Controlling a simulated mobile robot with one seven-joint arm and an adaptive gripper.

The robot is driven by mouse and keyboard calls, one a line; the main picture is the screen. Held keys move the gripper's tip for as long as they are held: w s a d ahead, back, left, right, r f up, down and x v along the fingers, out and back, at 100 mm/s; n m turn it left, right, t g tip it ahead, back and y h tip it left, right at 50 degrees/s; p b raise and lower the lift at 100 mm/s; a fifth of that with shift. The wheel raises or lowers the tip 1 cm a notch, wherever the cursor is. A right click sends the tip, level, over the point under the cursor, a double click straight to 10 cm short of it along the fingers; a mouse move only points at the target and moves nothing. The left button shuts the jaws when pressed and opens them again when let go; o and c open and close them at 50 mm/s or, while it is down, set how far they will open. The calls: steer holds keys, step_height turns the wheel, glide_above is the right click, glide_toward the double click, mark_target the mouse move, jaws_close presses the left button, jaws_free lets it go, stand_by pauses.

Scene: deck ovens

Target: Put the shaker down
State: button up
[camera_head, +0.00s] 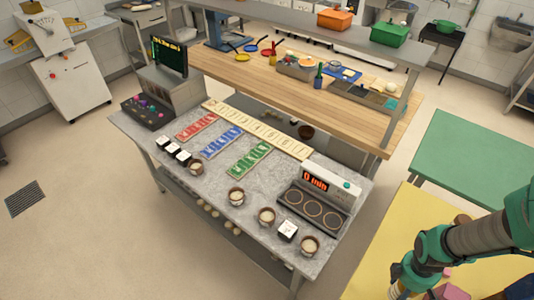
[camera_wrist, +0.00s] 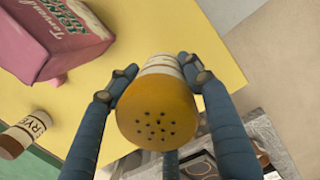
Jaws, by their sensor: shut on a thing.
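The shaker (camera_wrist: 160,110) has an orange-brown domed top with dark holes and a pale banded body. My gripper (camera_wrist: 157,67) is shut on its body, with one blue finger on each side, in the wrist view. The holed top faces the wrist camera. Behind the shaker is the yellow tabletop (camera_wrist: 215,40). In the head view, my gripper (camera_head: 412,278) is low over the yellow table (camera_head: 385,245) at the bottom right. I cannot tell whether the shaker touches the table.
A pink box (camera_wrist: 55,35) with lettering and a container labelled RYE (camera_wrist: 25,133) are left of the shaker in the wrist view. A grey counter (camera_head: 265,205) with cups and a timer unit (camera_head: 325,190) stands left of the yellow table. A green table (camera_head: 475,155) is behind.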

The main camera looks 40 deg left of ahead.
steer(key=shift+w, duration=0.1)
steer(key=w+a+r+n+p, duration=0.1)
steer(key=w+a, duration=0.2)
steer(key=a, duration=0.1)
steer(key=w+a+n, duration=0.1)
steer(key=w+a, duration=0.2)
steer(key=a, duration=0.2)
steer(key=w+a+r+n+p, duration=0.1)
steer(key=w+a, duration=0.3)
steer(key=shift+a+r+p, duration=0.25)
steer(key=shift+r+p, duration=0.05)
steer(key=shift+p, duration=0.05)
steer(key=w+a+r+n+t+p, duration=0.1)
steer(key=w+a+n+p, duration=0.15)
steer(key=a, duration=1.45)
steer(key=w+a+r+n+p, duration=0.15)
steer(key=a+n, duration=0.25)
steer(key=a, duration=1.2)
steer(key=s+a+n, duration=0.1)
steer(key=a, duration=0.4)
steer(key=s+a+n+p, duration=0.1)
steer(key=s+a, duration=0.1)
steer(key=a, duration=0.4)
steer(key=s+a+n+y+p, duration=0.1)
steer(key=s+a, duration=0.1)
steer(key=a, duration=0.4)
steer(key=shift+a+r, duration=0.1)
steer(key=shift+f+p, duration=0.4)
steer(key=shift+f, duration=2.5)
